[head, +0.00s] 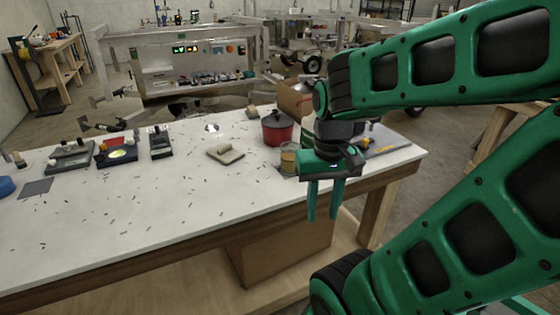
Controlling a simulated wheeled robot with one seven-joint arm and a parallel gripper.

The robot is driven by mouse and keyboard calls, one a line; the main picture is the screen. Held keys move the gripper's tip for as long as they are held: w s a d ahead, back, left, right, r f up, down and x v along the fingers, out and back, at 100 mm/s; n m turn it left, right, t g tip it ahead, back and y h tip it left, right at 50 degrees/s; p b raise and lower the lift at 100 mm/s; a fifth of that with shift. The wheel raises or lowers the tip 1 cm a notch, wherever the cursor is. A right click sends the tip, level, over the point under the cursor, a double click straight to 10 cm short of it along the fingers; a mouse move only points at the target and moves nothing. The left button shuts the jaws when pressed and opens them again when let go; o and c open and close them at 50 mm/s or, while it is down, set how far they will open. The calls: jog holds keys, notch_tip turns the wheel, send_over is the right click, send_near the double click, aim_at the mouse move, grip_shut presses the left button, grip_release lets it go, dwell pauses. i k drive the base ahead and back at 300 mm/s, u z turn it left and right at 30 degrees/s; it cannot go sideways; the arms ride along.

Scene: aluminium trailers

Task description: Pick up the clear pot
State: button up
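A small clear glass-like container (288,162) with tan contents stands near the table's front edge. It is partly hidden by my gripper. A red pot (278,130) with a dark lid stands behind it. A small clear or shiny item (211,128) lies farther left, too small to make out. I cannot tell for sure which of these is the clear pot. My gripper (324,217) points down with its two green fingers apart and nothing between them. In the picture it is just right of the glass container, with its fingers over the table's front edge.
The white table (150,225) is strewn with small dark bits. A beige block (225,154) lies left of the glass container. A cardboard box (295,100) stands behind the red pot. Several dark devices (116,152) sit at the left. The table's front middle holds only bits.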

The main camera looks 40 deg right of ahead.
aim_at(288, 149)
jog(key=k, duration=2.1)
jog(key=z, duration=0.45)
jog(key=i, duration=1.5)
jog(key=z, duration=0.05)
